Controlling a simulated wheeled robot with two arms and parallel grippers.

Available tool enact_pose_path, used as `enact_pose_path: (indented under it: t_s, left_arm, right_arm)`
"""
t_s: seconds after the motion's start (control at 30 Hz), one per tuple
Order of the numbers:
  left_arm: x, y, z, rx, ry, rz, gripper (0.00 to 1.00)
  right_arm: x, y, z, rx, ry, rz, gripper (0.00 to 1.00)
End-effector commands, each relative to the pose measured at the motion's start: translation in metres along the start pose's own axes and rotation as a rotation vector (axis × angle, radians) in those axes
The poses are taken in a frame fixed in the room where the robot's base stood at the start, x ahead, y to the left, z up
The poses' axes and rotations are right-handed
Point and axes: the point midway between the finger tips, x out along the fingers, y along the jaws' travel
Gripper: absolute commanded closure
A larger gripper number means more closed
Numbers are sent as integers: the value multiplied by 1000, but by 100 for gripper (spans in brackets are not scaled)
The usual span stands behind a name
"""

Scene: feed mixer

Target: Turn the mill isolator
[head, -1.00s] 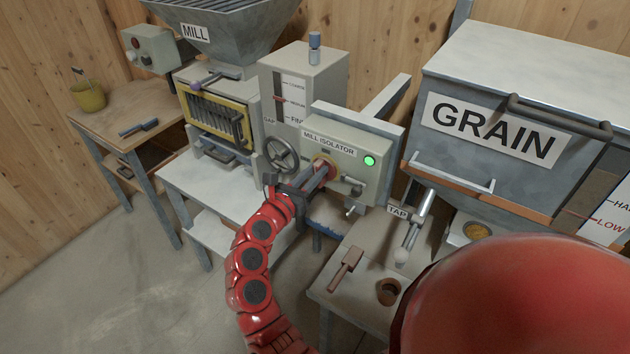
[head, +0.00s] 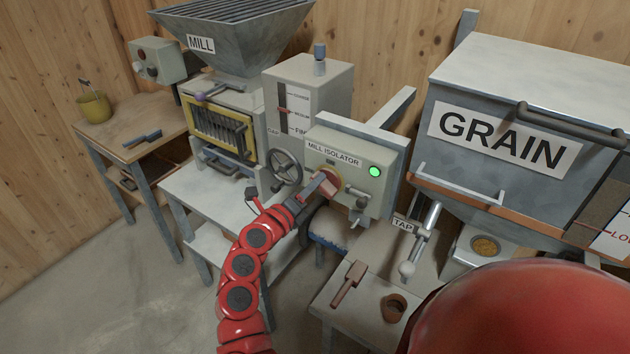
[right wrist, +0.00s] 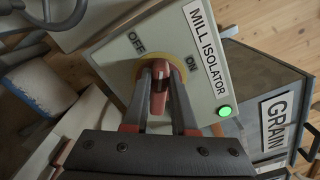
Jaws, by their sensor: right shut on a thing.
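The mill isolator (head: 330,140) is a grey box with a lit green lamp (head: 375,171) on its front. Its red knob sits on a yellow ring and shows in the right wrist view (right wrist: 158,92), near the OFF and ON labels. My right gripper (right wrist: 160,105) is shut on the knob, one finger on each side. In the head view, my right gripper (head: 322,187) covers most of the knob. I cannot tell exactly which label the knob points at. My left gripper is not in view.
A handwheel (head: 285,167) stands just left of the isolator box, and a lever (head: 357,200) sits at its lower right. The mill (head: 225,110) is to the left. The grain bin (head: 500,140) and tap (head: 415,240) are to the right.

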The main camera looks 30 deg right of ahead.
Motion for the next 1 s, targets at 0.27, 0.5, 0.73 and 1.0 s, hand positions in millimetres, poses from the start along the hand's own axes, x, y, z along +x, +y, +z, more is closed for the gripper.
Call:
enact_pose_path:
  t_s: [0.27, 0.5, 0.73, 1.0]
  left_arm:
    - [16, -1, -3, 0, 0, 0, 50]
    - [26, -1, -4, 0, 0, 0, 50]
    - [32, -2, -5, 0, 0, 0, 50]
    - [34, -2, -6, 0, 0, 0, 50]
  right_arm:
    - [0, 4, 0, -255, 1, 4, 100]
    - [0, 6, -1, -433, 2, 2, 100]
    - [0, 10, -3, -543, 0, 3, 100]
    - [-1, 12, -4, -594, 0, 3, 100]
